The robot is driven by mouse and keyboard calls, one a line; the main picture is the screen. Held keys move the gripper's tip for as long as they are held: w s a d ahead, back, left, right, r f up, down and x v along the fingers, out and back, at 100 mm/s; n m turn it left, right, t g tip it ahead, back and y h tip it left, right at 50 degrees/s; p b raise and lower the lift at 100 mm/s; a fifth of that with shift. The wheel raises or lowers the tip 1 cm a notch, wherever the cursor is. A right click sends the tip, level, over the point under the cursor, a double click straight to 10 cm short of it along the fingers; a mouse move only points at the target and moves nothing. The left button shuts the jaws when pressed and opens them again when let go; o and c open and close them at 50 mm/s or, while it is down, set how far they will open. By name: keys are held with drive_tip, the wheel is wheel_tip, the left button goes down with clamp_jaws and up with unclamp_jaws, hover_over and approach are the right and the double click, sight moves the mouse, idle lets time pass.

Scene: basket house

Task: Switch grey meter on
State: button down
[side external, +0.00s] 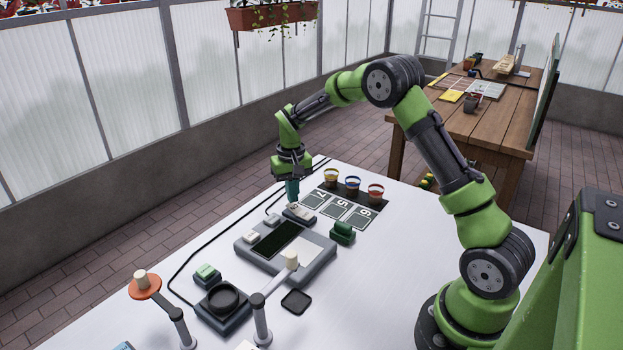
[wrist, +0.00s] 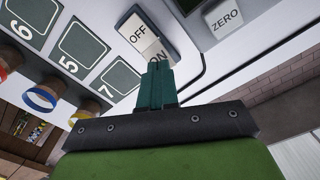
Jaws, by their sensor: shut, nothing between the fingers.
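The grey meter (side external: 318,262) lies on the white table with a dark screen (side external: 276,240) on its top. Its white rocker switch (side external: 298,213) is at the far edge. In the wrist view, the switch (wrist: 143,32) is marked OFF at one end and ON at the other. My gripper (side external: 292,201) points down over the switch with its teal fingers shut and empty. In the wrist view, the fingertips (wrist: 157,66) overlap the ON end and partly hide its lettering. I cannot tell whether they touch it or which end is pressed down.
A ZERO button (wrist: 224,15) is beside the switch. Numbered cards (side external: 338,208) and three cups (side external: 352,186) stand beyond the meter. A green block (side external: 342,232) is at its right. A black round dish (side external: 222,299) and an orange disc on a post (side external: 144,285) are in front.

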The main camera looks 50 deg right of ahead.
sight(293, 206)
drive_tip(key=shift+f, duration=1)
drive_tip(key=shift+r, duration=3.55)
drive_tip(key=shift+f, duration=0.1)
drive_tip(key=s+a+r+t, duration=0.2)
drive_tip(key=s+a+r, duration=0.3)
drive_tip(key=s, duration=0.3)
drive_tip(key=s+a+r+n+t+y, duration=0.1)
drive_tip(key=s+a+r+t, duration=0.1)
drive_tip(key=s+a+r, duration=0.3)
drive_tip(key=s+a+r+n+t+y, duration=0.1)
drive_tip(key=s+a+r+t, duration=0.2)
drive_tip(key=s, duration=0.9)
drive_tip(key=shift+a+r, duration=0.9)
drive_tip(key=shift+a, duration=0.25)
